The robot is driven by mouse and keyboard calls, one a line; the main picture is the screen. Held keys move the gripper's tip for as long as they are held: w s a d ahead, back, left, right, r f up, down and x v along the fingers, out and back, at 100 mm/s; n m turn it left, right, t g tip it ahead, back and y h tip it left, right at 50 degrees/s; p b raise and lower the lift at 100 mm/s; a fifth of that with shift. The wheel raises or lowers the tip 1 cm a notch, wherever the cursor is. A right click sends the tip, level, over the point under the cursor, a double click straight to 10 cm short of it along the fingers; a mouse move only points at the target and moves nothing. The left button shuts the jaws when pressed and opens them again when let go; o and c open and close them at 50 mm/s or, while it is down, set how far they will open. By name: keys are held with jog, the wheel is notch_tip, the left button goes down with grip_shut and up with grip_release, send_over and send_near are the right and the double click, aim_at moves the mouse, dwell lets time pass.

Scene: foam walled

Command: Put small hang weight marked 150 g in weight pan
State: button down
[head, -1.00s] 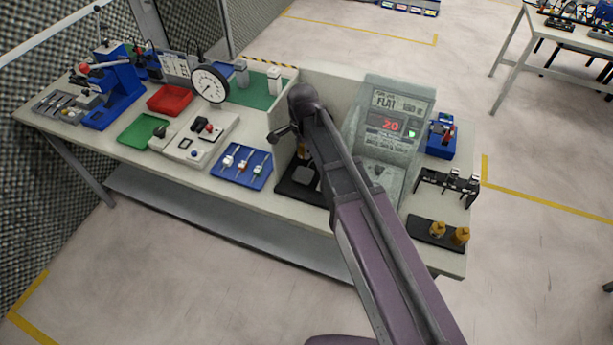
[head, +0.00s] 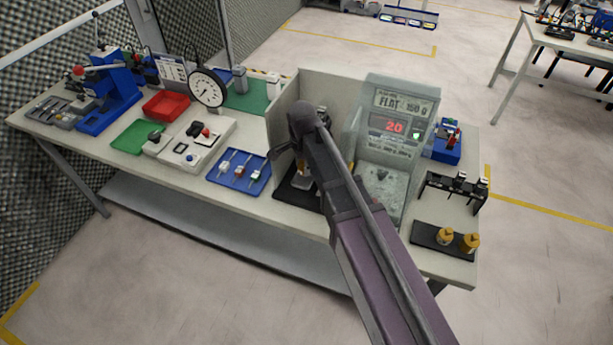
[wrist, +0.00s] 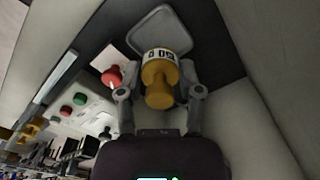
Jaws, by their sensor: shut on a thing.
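My gripper (wrist: 160,92) is shut on a brass-yellow hang weight (wrist: 160,90) with a white label band; the label's digits look like 150 g. In the head view my arm hides most of the gripper. The grey square weight pan (wrist: 158,28) lies beyond the weight in the wrist view, on a black base (wrist: 205,45). The weight overlaps the pan's near edge in that view; I cannot tell whether they touch. In the head view the black base (head: 287,190) stands inside the walled bay.
Pale upright walls (head: 283,115) flank the base. To the right stands a grey display unit (head: 402,125) reading FLAT 150 g with red digits 20. Two brass weights (head: 446,236) stand on a black tray (head: 425,236) at front right. A blue tray (head: 240,180) lies to the left.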

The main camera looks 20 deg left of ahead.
aim_at(303, 181)
jog(key=shift+f, duration=0.15)
notch_tip(303, 181, down, 4)
jog(key=b, duration=0.4)
dwell(0.4)
jog(key=shift+f, duration=0.15)
jog(key=shift+c, duration=1.3)
grip_release()
notch_tip(303, 181, up, 12)
jog(key=p, duration=1.1)
jog(key=shift+r+p, duration=0.2)
jog(key=shift+p, duration=0.2)
